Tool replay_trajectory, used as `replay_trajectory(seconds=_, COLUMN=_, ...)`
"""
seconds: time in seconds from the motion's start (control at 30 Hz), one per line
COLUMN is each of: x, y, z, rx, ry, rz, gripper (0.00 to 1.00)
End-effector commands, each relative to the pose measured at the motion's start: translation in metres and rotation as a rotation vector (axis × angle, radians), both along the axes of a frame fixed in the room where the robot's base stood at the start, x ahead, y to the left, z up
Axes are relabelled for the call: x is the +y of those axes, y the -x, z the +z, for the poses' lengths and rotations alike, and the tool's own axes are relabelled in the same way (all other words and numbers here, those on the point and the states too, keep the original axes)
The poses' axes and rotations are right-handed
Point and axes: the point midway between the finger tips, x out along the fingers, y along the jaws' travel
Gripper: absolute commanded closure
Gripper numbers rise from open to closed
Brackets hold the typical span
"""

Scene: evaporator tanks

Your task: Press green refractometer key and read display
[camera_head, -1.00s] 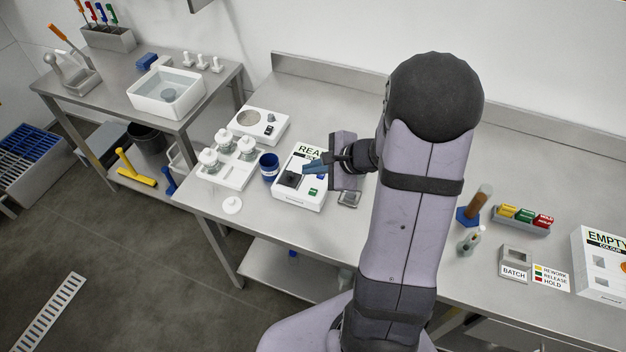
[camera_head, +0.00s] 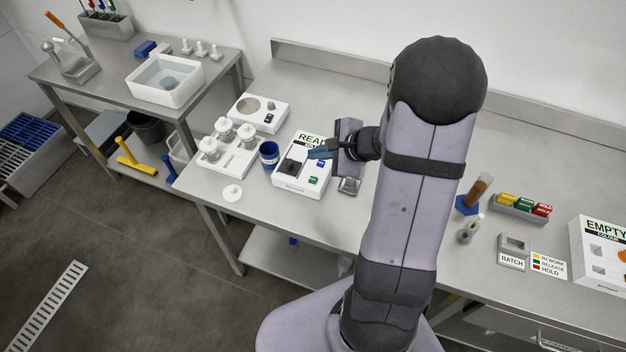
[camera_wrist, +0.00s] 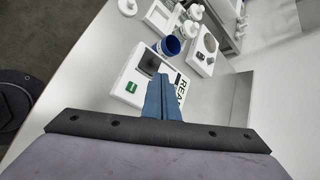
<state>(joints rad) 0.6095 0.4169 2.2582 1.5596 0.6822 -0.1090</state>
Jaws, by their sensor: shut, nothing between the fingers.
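The refractometer is a white box (camera_head: 288,187) on the bench, with a small green key (camera_head: 313,180) on its front right. A blue key (camera_head: 320,164) sits behind the green one, and a dark square (camera_head: 290,167) lies to the left. The display at the back reads "REA"; my fingers hide the rest. In the wrist view the green key (camera_wrist: 131,87) is left of the fingers, uncovered. My gripper (camera_head: 311,155) has blue fingers, shut and empty. They are over the back right part of the box, apart from the green key in the picture; their height is unclear.
A blue cup (camera_head: 268,154) stands close left of the box. A white tray (camera_head: 238,163) with several jars and a white device (camera_head: 250,112) lie beyond it. A small grey item (camera_head: 349,186) lies right of the box. The bench behind is clear.

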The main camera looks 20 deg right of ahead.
Motion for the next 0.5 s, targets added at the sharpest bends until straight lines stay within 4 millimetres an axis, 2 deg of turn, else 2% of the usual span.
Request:
replay_trajectory(seconds=0.03, x=0.000, y=0.000, z=-0.008, rx=0.001, ry=-0.001, rz=0.000, gripper=1.00)
replay_trajectory(seconds=0.5, x=0.000, y=0.000, z=-0.063, rx=0.000, ry=0.000, rz=0.000, gripper=1.00)
